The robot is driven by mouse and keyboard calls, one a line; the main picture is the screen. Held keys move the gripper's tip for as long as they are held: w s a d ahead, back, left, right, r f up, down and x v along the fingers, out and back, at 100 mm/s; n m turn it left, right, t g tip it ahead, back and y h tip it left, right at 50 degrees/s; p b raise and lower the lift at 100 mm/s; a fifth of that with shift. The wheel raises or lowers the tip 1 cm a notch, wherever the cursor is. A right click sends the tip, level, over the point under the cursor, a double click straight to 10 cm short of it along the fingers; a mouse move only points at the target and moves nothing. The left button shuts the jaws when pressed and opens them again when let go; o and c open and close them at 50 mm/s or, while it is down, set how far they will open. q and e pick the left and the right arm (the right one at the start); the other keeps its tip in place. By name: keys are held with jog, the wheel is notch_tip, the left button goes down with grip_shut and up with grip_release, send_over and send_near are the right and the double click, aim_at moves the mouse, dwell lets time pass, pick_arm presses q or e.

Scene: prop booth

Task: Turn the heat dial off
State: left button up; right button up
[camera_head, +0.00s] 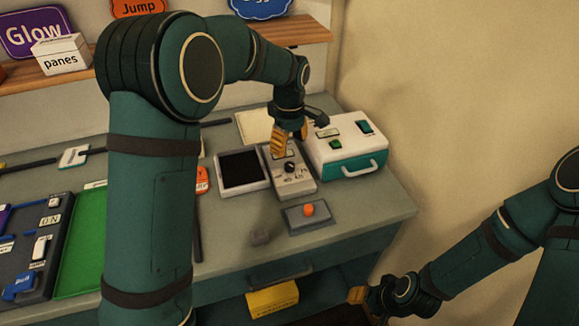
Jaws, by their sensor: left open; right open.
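A black dial (290,168) sits on a light grey control box (293,184) toward the right of the table. Small marks are printed around it, too small to read, so I cannot tell its setting. My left gripper (290,138) reaches in from the left and points down above the back of this box. Its yellow fingertips are apart and empty, just behind and above the dial; I cannot tell whether they touch the box. My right gripper (362,297) is low at the bottom right, off the table's front, partly hidden by its own wrist.
A teal and white case (345,150) stands right of the dial box. A black-screened panel (243,169) lies to its left. A shelf (225,55) runs behind.

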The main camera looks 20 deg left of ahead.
aim_at(289, 164)
pick_arm(q)
notch_tip(289, 164, down, 8)
jog(key=shift+f+b, duration=0.1)
jog(key=shift+b, duration=0.55)
grip_shut()
